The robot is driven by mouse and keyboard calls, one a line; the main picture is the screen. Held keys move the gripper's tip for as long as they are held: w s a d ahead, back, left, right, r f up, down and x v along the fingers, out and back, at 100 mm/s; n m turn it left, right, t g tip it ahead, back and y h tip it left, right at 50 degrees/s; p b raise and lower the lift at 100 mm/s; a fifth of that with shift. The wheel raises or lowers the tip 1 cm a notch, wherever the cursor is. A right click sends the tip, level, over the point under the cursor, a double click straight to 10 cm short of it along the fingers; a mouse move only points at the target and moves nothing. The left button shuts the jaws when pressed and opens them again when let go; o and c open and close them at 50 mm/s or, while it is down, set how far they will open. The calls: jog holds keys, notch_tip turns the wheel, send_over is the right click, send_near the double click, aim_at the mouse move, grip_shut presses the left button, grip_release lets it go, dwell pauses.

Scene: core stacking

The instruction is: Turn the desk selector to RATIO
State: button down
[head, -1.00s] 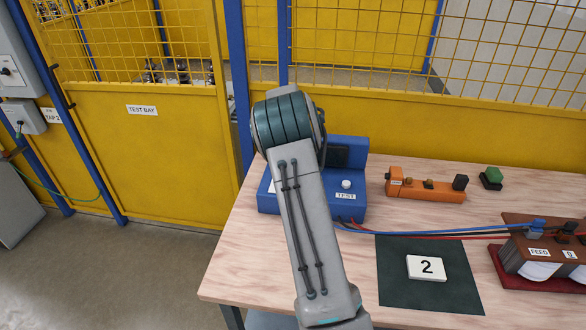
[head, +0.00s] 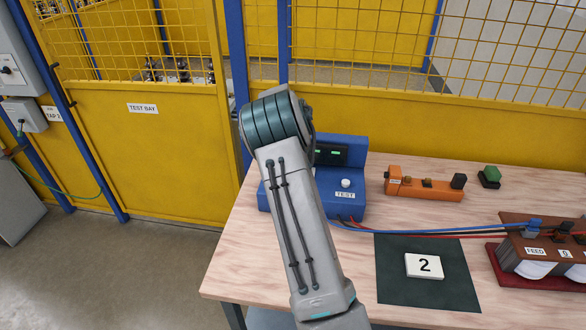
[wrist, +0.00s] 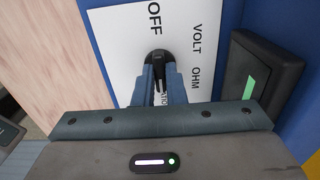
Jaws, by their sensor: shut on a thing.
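The blue desk instrument (head: 351,208) stands at the table's left end, partly hidden behind my arm. In the wrist view its white dial plate (wrist: 125,40) carries the words OFF, VOLT and OHM. Part of another word, ending in "ATIO", shows between my fingers. The black selector knob (wrist: 156,56) sits on the plate. My gripper (wrist: 158,75) is shut on the knob, with one finger on each side. I cannot tell which word the knob points at. The instrument's dark display (head: 336,152) shows green marks, and it also appears in the wrist view (wrist: 270,72).
A white TEST button (head: 346,183) is on the instrument's right. Blue and red leads run right to a brown unit (head: 540,254). An orange block (head: 425,188), a green-topped block (head: 490,174) and a dark mat (head: 395,292) with a "2" card (head: 425,265) are on the table.

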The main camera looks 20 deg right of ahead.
jog(key=shift+r, duration=0.1)
jog(key=c, duration=1.5)
grip_release()
notch_tip(320, 180, up, 14)
jog(key=shift+f+b, duration=0.15)
jog(key=shift+b, duration=0.45)
